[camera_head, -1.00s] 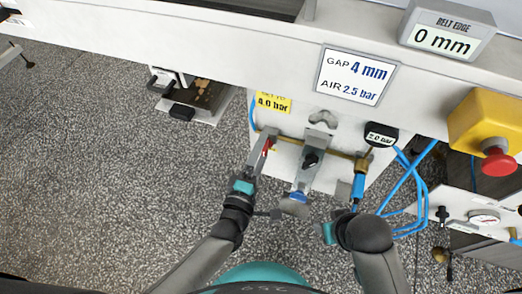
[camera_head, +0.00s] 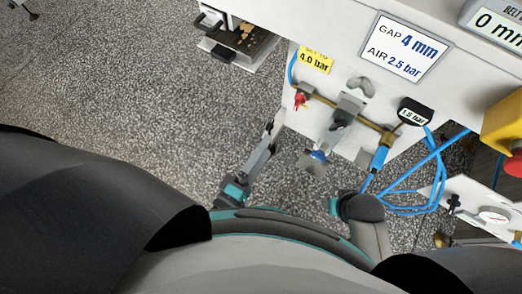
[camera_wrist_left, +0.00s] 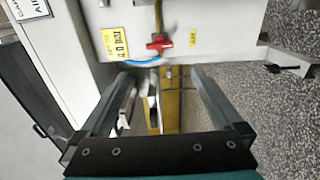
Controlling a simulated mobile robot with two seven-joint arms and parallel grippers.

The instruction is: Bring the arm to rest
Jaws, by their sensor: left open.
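My left gripper (camera_head: 272,128) is open and empty in the head view, with its jaws pointing up toward the machine. It is below and left of a red valve handle (camera_head: 300,100) on a brass pipe (camera_head: 342,113), with a gap between them. In the left wrist view, the two fingers of the left gripper (camera_wrist_left: 160,85) stand wide apart, and the red handle (camera_wrist_left: 159,42) shows beyond them, touched by neither. My right arm (camera_head: 362,207) is bent at the lower right of the machine panel; its jaws cannot be made out.
The white machine panel carries a yellow label (camera_head: 316,60), a gap and air sign (camera_head: 406,45) and a round black gauge (camera_head: 414,111). Blue hoses (camera_head: 410,185) loop at the right. A yellow box (camera_head: 503,125) is at the right edge.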

